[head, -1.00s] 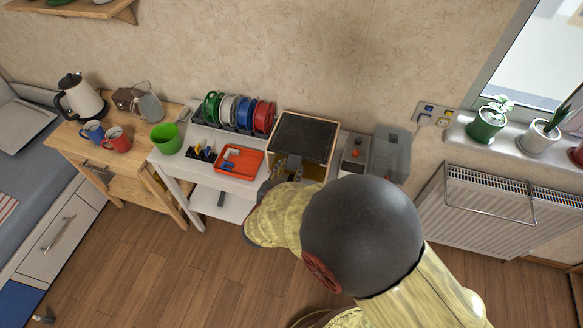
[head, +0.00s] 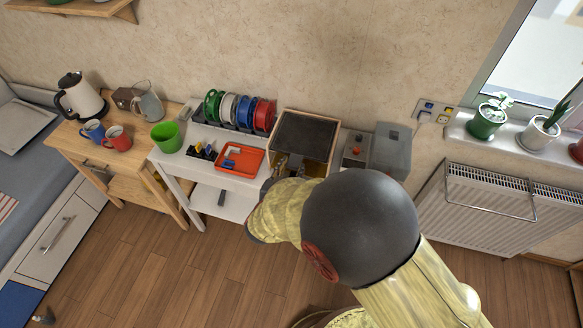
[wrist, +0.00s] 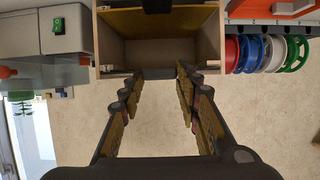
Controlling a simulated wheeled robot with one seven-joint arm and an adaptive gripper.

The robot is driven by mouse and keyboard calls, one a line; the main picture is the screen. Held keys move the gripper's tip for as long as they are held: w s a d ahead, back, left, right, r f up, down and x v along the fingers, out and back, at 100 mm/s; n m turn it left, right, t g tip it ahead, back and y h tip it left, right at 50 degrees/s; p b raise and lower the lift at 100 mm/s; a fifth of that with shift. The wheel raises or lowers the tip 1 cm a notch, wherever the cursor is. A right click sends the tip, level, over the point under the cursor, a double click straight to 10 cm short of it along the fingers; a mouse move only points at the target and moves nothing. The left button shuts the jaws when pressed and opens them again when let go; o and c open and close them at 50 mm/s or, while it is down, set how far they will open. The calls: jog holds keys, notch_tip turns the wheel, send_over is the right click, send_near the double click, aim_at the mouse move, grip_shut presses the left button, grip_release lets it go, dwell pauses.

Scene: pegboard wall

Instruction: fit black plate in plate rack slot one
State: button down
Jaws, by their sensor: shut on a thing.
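The black plate (head: 305,137) is a flat dark square lying level at the top of the wooden plate rack (head: 333,161), between its side walls. In the wrist view, a dark front part of the plate (wrist: 158,73) lies at my fingertips, at the front opening of the rack (wrist: 211,42). My gripper (head: 290,164) is at the rack's front and shut on the plate; it also shows in the wrist view (wrist: 156,80). My arm hides the lower front of the rack in the head view. How deep the plate sits in the slot is unclear.
Left of the rack are an orange tray (head: 240,158) and coloured spools (head: 239,112). The wall is close behind.

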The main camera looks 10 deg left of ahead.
jog(key=shift+f, duration=0.1)
jog(key=c, duration=1.2)
grip_release()
jog(key=shift+s, duration=0.1)
jog(key=v, duration=1.2)
jog(key=shift+f, duration=0.1)
jog(key=shift+a, duration=0.1)
